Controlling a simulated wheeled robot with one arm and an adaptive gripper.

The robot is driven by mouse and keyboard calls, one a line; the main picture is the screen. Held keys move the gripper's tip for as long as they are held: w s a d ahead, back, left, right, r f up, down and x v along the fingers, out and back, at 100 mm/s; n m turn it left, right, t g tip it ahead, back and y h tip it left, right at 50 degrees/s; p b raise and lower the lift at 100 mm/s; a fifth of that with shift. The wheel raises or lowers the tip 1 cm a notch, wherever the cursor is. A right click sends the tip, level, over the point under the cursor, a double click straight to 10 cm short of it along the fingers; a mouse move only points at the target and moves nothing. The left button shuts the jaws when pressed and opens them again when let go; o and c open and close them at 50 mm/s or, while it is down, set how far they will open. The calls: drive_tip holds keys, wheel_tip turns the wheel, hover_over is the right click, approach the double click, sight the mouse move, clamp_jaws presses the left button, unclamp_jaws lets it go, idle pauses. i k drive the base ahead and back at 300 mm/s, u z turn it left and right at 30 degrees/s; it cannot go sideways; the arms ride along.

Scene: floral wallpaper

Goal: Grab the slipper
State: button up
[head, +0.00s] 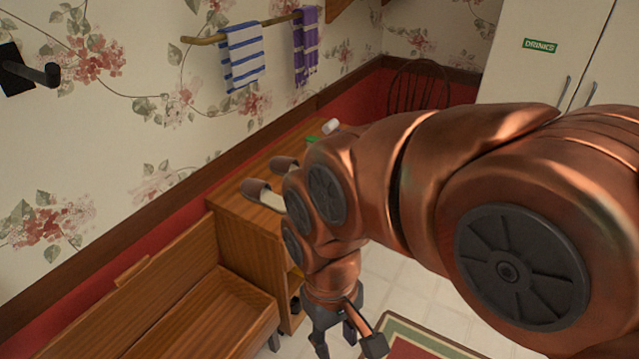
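A pair of slippers with brown tops and pale insoles lies on top of the wooden cabinet (225,215). The nearer slipper (262,197) is partly hidden behind my arm. The farther slipper (283,163) shows mostly its brown part. My gripper (347,347) hangs low, to the right of the cabinet front and well below the slippers in the picture. Its fingers are spread apart and nothing shows between them.
A wooden bench (215,310) stands left of the cabinet. A small white item (331,126) and a green item (311,140) lie on the cabinet's far end. A rug (415,345) covers floor at bottom right. A chair (418,85) stands behind.

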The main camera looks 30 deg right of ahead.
sight(258, 192)
drive_tip(key=z, duration=0.1)
drive_tip(key=k, duration=0.45)
drive_tip(key=u, duration=1.3)
drive_tip(key=i, duration=0.7)
drive_tip(key=z, duration=0.75)
drive_tip(key=i, duration=0.6)
drive_tip(key=z, duration=0.6)
